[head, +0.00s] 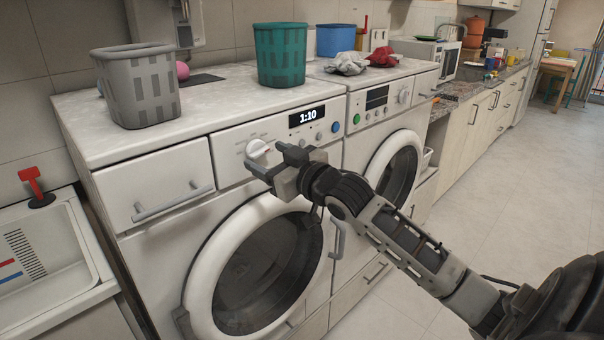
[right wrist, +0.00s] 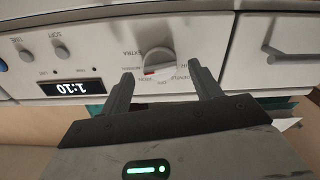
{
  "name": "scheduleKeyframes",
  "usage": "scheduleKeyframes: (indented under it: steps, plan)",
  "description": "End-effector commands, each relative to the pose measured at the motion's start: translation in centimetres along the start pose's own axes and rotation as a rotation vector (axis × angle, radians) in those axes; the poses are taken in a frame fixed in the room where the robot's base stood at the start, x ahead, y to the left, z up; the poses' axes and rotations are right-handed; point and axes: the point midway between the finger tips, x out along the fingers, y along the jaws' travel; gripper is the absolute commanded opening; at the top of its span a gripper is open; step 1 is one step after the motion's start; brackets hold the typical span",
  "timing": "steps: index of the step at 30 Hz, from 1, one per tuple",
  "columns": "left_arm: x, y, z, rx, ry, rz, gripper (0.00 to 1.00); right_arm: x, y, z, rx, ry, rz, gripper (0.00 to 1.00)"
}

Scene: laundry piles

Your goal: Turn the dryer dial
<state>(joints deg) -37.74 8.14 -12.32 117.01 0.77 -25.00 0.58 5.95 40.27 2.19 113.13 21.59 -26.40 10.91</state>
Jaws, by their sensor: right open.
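My right gripper (head: 266,158) is open in front of this dial. In the right wrist view the panel appears upside down, and the dial (right wrist: 158,61) with its red mark lies just beyond and between the two open fingertips (right wrist: 160,80). No finger visibly grips the dial. A second machine beside it has its own white dial (head: 404,97). No label tells which one is the dryer. My left gripper is not in view.
A grey basket (head: 138,88), a teal basket (head: 281,55), a blue basket (head: 335,40) and crumpled cloths (head: 347,64) stand or lie on top of the machines. A sink (head: 50,255) is at the left. The floor (head: 500,180) at the right is clear.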

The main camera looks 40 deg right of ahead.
Motion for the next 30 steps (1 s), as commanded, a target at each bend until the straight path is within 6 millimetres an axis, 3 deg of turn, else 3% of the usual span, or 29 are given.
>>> scheduleKeyframes:
  steps: [9, 18, 24, 30]
  plan:
    - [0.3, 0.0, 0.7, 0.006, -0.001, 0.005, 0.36, -6.7, -0.2, 0.3, -0.003, -0.006, -0.003, 0.63]
    - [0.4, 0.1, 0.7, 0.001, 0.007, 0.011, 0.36, -12.0, -0.1, 0.2, -0.002, -0.006, -0.002, 0.63]
    - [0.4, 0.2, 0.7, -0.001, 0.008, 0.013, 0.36, -13.8, -0.1, 0.1, 0.000, -0.003, -0.001, 0.63]
    - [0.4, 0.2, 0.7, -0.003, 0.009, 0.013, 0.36, -14.3, 0.0, 0.0, -0.001, -0.003, 0.000, 0.63]
